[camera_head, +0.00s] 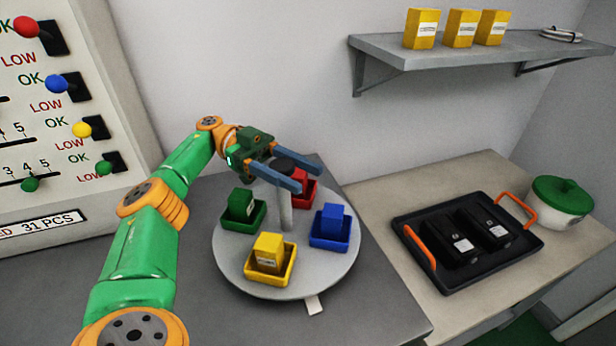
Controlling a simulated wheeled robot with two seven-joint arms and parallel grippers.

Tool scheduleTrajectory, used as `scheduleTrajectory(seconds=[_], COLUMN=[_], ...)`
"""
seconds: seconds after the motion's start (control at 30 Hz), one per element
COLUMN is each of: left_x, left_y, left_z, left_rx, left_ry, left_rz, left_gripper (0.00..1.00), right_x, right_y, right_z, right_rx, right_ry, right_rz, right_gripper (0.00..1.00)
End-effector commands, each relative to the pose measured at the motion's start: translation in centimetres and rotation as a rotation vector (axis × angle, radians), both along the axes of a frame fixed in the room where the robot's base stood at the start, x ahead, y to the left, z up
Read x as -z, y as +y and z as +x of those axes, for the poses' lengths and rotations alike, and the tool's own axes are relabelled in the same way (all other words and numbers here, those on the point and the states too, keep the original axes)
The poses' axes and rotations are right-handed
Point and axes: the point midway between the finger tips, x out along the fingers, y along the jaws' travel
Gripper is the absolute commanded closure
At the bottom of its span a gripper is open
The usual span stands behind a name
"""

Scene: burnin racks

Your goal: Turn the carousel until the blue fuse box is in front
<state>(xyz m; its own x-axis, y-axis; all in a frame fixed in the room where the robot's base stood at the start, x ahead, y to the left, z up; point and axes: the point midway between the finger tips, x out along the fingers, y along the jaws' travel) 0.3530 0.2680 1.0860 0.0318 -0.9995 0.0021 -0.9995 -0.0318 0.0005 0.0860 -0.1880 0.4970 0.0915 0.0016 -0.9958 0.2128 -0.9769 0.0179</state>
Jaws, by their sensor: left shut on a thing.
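The blue fuse box (331,219) sits in a blue tray on the carousel's right side. A yellow box (268,250) in a yellow tray is at the front. A green box (240,204) is at the left and a red box (301,187) at the back, partly hidden by a finger. My right gripper is not in view.
A pale tab (313,304) sticks out under the carousel's front edge. A black tray (468,272) with orange handles holds two black units on the bench at right, beside a green-lidded pot (562,199). A wall shelf (400,53) carries yellow boxes. A panel (60,120) stands at left.

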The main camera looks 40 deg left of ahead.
Motion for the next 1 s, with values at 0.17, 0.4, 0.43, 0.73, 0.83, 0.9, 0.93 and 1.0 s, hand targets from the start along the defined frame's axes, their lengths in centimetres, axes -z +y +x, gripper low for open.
scheduleTrajectory(seconds=[0.17, 0.4, 0.43, 0.73, 0.83, 0.9, 0.93, 1.0], left_x=[0.02, -0.03, -0.03, -0.03, -0.02, -0.02, -0.01, -0.01], left_y=[0.36, 0.48, 0.47, 0.47, 0.47, 0.47, 0.47, 0.47], left_z=[-0.27, -0.38, -0.38, -0.37, -0.37, -0.37, -0.37, -0.37], left_rx=[0.006, 0.008, 0.008, 0.008, 0.008, 0.008, 0.008, 0.008], left_ry=[-0.003, -0.002, -0.002, -0.002, -0.001, -0.001, -0.001, -0.001], left_rz=[-0.001, 0.0, 0.0, 0.0, 0.0, 0.0, 0.0, 0.0], left_gripper=[1.0, 1.0, 1.0, 0.22, 0.18, 0.18, 0.18, 0.18], right_x=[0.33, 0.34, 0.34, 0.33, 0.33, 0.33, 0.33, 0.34], right_y=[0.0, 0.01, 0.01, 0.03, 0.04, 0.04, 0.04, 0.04], right_z=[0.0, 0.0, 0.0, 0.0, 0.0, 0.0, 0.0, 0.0], right_rx=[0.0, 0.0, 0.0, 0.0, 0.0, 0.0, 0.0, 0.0], right_ry=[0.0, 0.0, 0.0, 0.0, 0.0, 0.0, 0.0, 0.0], right_rz=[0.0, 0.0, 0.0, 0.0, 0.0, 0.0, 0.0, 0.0], right_gripper=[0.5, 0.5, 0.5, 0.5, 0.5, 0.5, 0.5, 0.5])
